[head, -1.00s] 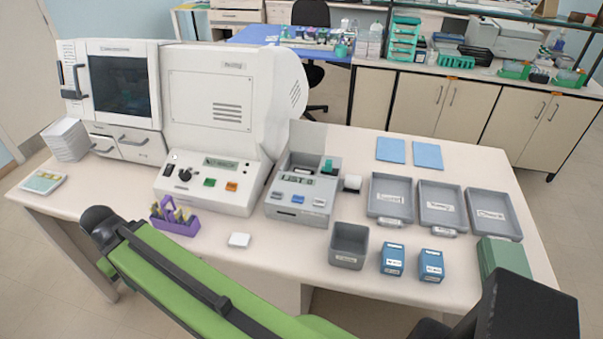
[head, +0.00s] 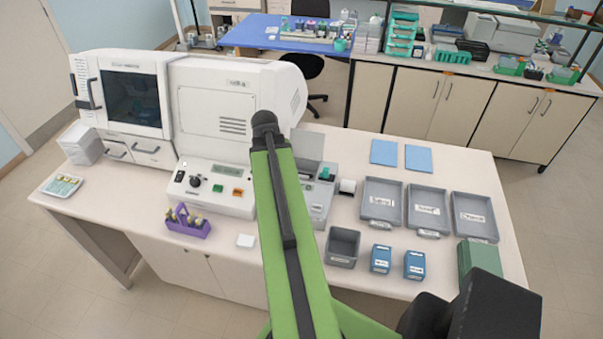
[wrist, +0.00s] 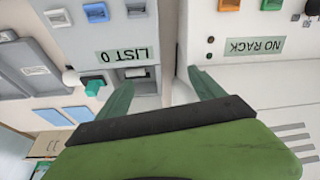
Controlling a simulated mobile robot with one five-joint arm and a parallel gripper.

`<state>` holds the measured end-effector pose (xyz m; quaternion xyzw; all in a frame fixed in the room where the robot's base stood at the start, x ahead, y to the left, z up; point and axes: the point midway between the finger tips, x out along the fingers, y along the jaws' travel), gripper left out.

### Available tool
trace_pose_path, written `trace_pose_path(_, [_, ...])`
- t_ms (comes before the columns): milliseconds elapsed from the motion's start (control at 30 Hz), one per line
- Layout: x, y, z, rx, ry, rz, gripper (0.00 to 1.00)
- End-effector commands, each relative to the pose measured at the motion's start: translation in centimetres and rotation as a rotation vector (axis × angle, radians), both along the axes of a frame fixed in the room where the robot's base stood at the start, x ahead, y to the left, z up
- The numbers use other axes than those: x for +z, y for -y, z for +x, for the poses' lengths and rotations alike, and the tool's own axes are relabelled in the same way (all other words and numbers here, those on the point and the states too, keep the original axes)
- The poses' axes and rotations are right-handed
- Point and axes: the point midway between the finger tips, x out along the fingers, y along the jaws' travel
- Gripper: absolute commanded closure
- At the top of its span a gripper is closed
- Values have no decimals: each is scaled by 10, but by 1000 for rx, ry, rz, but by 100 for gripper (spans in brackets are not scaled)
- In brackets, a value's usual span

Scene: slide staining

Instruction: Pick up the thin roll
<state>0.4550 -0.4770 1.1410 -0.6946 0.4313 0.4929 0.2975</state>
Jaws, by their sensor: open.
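The grey label device marked "LIST 0" (wrist: 122,55) has its lid up, and a small white piece (wrist: 135,72) shows in its open bay; this may be the thin roll, but I cannot tell. A white roll (head: 347,187) stands beside the device's right side in the head view. It also seems to show as a pale disc in the wrist view (wrist: 70,78). My gripper (wrist: 161,78) is open and empty over the gap between the label device and the white machine, one finger near the bay. In the head view my arm hides the gripper and part of the device.
A green block (wrist: 93,87) sits at the bay's edge. The white stainer (head: 212,190) stands left of the device. Grey trays (head: 382,207), a grey bin (head: 342,247) and blue boxes (head: 381,259) stand to the right. Two blue sheets (head: 384,152) lie behind the trays.

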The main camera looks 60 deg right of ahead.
Motion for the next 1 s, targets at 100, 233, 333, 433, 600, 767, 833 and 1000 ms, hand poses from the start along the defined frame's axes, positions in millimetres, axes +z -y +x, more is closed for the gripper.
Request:
trace_pose_path(100, [14, 44, -41, -120, 22, -28, 22])
trace_pose_path(233, [15, 59, -57, -164, 31, -39, 22])
trace_pose_path(333, [14, 59, -57, -165, 31, -40, 22])
trace_pose_path(433, [5, 61, -55, -164, 31, -39, 22])
trace_pose_path(600, [-26, 71, -51, -162, 30, -39, 22])
trace_pose_path(767, [-61, 84, -47, -162, 30, -39, 22])
trace_pose_path(833, [-75, 89, -45, -162, 30, -39, 22])
trace_pose_path(1000, [-101, 100, -41, -161, 30, -38, 22])
